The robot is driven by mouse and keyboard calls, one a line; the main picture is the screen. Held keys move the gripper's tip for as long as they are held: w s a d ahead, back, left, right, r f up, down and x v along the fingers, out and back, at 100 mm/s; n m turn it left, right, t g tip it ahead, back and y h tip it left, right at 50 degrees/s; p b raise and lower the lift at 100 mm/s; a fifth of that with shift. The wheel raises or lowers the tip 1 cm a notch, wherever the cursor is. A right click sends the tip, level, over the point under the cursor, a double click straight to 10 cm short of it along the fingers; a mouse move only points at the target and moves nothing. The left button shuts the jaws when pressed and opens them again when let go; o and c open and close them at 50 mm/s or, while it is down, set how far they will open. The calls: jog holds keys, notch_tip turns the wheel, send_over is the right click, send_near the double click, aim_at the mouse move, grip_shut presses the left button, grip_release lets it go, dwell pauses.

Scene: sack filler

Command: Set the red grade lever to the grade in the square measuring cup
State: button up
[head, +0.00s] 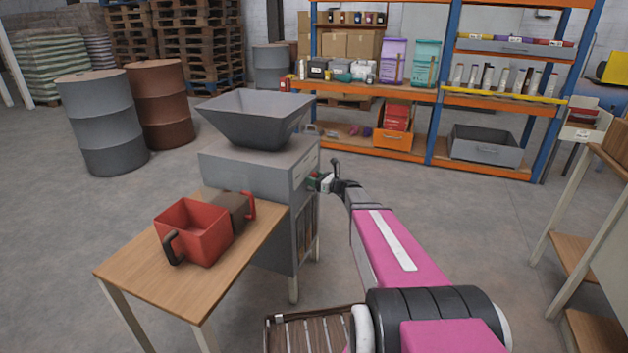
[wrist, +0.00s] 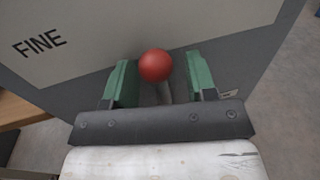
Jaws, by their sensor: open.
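The red grade lever's round knob (wrist: 155,66) shows in the wrist view, in front of the grey sack filler (wrist: 225,55). My gripper (wrist: 159,75) is open, with one green finger on each side of the knob; I cannot tell whether either touches it. In the head view my gripper (head: 322,182) is at the right side of the sack filler (head: 255,170), and the knob is hidden. A red square measuring cup (head: 190,235) stands on the wooden table. A brown boxy item (head: 232,212) with a red handle sits right behind it. Their contents are unclear.
A label (wrist: 42,45) reading FINE is left of the knob on the machine's panel. The wooden table (head: 150,275) stands before the filler. A slatted wooden item (head: 310,330) is low at the front. Shelving (head: 435,130) stands behind.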

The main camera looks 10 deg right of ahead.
grip_shut()
jog(key=shift+w, duration=0.1)
jog(key=w+m, duration=0.1)
jog(key=m, duration=0.1)
jog(key=w+d+m, duration=0.1)
jog(key=m, duration=0.1)
jog(key=shift+f+g+h, duration=0.2)
jog(key=shift+g+h, duration=0.1)
jog(key=shift+w+d+f+m+g, duration=0.2)
jog(key=shift+w+d+f+m, duration=0.1)
jog(key=shift+m, duration=0.6)
jog(key=shift+w+d+f+m+g, duration=0.2)
jog(key=shift+w+m, duration=0.1)
jog(key=shift+m, duration=0.6)
grip_release()
